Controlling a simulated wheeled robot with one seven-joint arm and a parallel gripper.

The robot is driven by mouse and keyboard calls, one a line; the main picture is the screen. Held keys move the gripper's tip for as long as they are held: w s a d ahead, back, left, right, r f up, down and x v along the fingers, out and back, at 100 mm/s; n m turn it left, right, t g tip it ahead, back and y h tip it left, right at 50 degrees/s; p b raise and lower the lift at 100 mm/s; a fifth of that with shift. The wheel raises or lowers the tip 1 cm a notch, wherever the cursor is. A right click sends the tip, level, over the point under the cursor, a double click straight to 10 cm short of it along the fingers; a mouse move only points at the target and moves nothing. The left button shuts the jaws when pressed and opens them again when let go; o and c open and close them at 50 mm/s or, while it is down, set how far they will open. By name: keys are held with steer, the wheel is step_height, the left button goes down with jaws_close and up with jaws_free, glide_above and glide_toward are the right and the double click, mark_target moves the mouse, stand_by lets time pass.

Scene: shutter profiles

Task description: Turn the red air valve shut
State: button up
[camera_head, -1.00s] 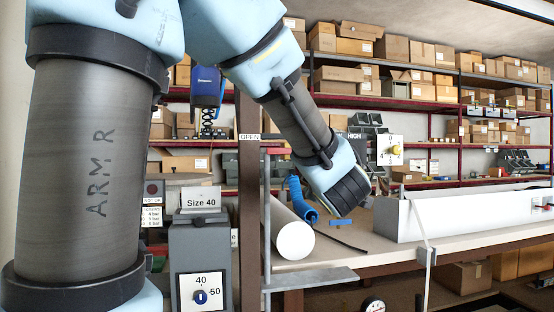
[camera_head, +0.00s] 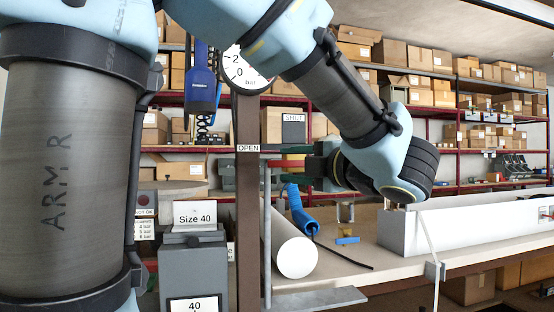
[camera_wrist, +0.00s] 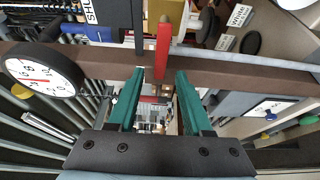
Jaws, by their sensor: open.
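The red valve handle (camera_wrist: 163,55) is a flat red bar that crosses in front of the brown post in the wrist view. In the head view it shows as a red strip (camera_head: 291,163) just right of the post, beside the "OPEN" label (camera_head: 248,148). My gripper (camera_wrist: 160,73) has two teal fingers, spread apart, with the near end of the red handle in the gap between them. The fingers do not appear to touch it. In the head view my gripper (camera_head: 272,164) points left at the post. The valve body is mostly hidden there.
A brown post (camera_head: 247,200) stands close ahead of the fingers. A round pressure gauge (camera_head: 245,70) is above; it also shows in the wrist view (camera_wrist: 42,78). A white pipe (camera_head: 295,257) and blue hose (camera_head: 303,215) lie below on the bench.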

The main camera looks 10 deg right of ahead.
mark_target(279, 164)
steer(key=shift+p+x, duration=0.45)
steer(key=shift+x, duration=1.9)
jaws_close()
